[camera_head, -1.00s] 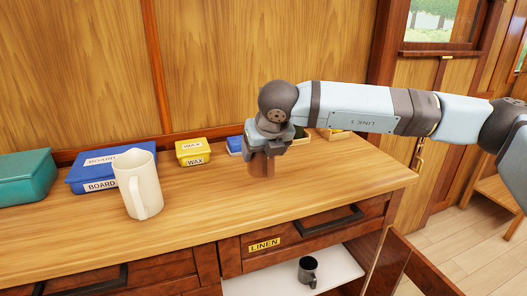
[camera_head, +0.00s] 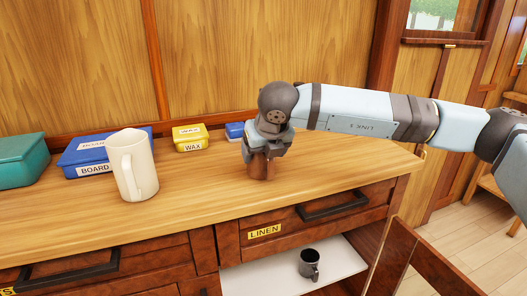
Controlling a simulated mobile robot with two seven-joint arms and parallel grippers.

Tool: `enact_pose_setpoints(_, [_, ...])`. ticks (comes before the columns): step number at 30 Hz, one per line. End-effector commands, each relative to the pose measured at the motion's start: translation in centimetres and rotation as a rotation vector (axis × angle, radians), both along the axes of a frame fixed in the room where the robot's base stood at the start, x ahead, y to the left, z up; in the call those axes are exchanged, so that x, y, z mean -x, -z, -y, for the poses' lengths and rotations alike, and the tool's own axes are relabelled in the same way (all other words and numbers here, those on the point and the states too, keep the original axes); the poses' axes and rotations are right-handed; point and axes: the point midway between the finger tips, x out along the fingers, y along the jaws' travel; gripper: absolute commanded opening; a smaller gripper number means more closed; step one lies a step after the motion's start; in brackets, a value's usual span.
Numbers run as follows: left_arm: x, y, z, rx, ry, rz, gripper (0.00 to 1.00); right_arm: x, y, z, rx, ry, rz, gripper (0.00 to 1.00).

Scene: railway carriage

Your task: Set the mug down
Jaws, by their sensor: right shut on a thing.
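My right gripper (camera_head: 264,150) reaches in from the right over the wooden counter (camera_head: 320,178). It points down and is shut on a brown mug (camera_head: 261,169). The jaws hide the upper part of the mug, and I see no handle. The mug looks upright, and its bottom is close to the counter top. I cannot tell whether it touches. A second, dark grey mug (camera_head: 309,266) stands on the white shelf (camera_head: 270,274) in the open cupboard below. My left gripper is not in view.
A cream jug (camera_head: 136,168) stands left of the gripper. Behind it are blue boxes (camera_head: 95,169), a teal box (camera_head: 20,160), a yellow wax box (camera_head: 190,139) and a small blue box (camera_head: 235,130). An open cupboard door (camera_head: 412,262) juts out at lower right. The counter between jug and gripper is clear.

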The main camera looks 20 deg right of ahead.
Motion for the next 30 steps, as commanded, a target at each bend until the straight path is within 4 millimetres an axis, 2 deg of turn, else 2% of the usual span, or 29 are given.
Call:
enact_pose_setpoints(24, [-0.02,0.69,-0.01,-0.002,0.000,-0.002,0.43,-0.01,0.50,-0.02,-0.001,-0.001,0.001,0.43])
enact_pose_setpoints(25, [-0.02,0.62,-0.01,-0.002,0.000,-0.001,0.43,-0.01,0.42,-0.01,-0.001,-0.001,0.002,0.80])
enact_pose_setpoints(27, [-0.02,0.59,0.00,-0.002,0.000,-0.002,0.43,-0.01,0.40,-0.01,0.000,0.000,0.001,0.96])
enact_pose_setpoints(28, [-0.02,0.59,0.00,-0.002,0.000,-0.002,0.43,-0.02,0.41,-0.01,0.000,0.000,0.001,1.00])
enact_pose_setpoints(30, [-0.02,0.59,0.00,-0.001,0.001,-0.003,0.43,-0.01,0.42,-0.01,0.000,0.000,0.001,1.00])
